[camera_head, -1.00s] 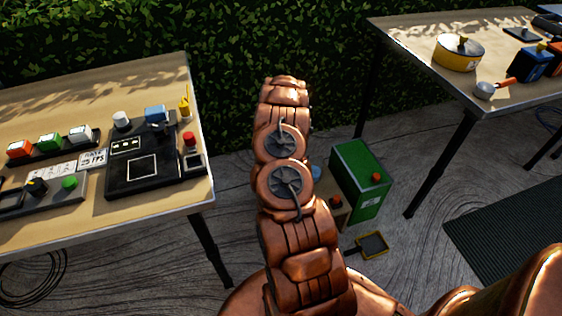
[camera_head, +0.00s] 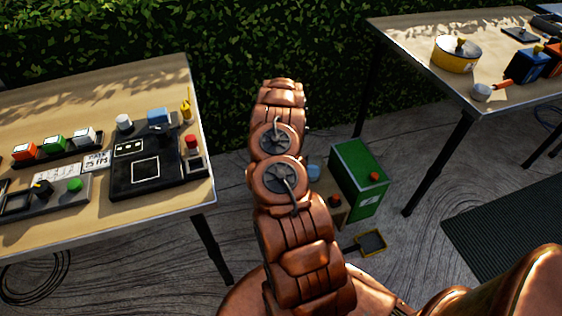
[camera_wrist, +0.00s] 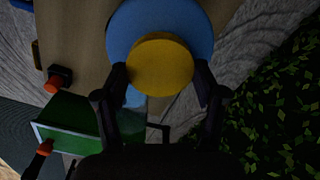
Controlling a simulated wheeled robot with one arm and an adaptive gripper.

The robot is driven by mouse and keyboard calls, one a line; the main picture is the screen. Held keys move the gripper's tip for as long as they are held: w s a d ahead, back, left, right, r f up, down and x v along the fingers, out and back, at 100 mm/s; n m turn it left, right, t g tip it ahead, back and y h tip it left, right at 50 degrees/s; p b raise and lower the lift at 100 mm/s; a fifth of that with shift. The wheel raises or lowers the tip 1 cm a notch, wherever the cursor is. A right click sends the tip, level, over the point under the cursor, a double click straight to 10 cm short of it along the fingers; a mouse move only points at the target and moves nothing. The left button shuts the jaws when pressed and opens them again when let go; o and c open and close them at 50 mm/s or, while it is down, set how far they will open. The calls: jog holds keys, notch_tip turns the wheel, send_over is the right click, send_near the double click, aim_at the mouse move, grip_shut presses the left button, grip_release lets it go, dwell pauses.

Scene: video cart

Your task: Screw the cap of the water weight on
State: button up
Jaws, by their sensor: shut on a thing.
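In the wrist view my gripper (camera_wrist: 160,78) is shut on the round yellow cap (camera_wrist: 160,60), one finger on each side. Directly behind the cap is the wider, round blue water weight (camera_wrist: 197,28). The cap overlaps its face; I cannot tell whether the cap is seated on it or how far it is turned. In the head view only a small pale blue part of the weight (camera_head: 315,172) shows beside my copper arm. The arm hides my gripper and the cap there.
The weight is by a tan wooden surface (camera_wrist: 77,25) with a red knob (camera_wrist: 58,79). A green box (camera_head: 352,172) stands close on the right, with a small black-and-yellow tray (camera_head: 372,242) in front. Cluttered tables (camera_head: 100,228) and (camera_head: 400,40) flank this spot. A hedge is behind.

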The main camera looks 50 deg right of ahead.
jog(key=shift+r+m+p, duration=0.1)
jog(key=shift+m+p, duration=1)
jog(key=shift+p, duration=0.2)
jog(key=shift+m+p, duration=0.5)
jog(key=shift+m, duration=0.2)
jog(key=o, duration=1)
jog(key=shift+o, duration=0.5)
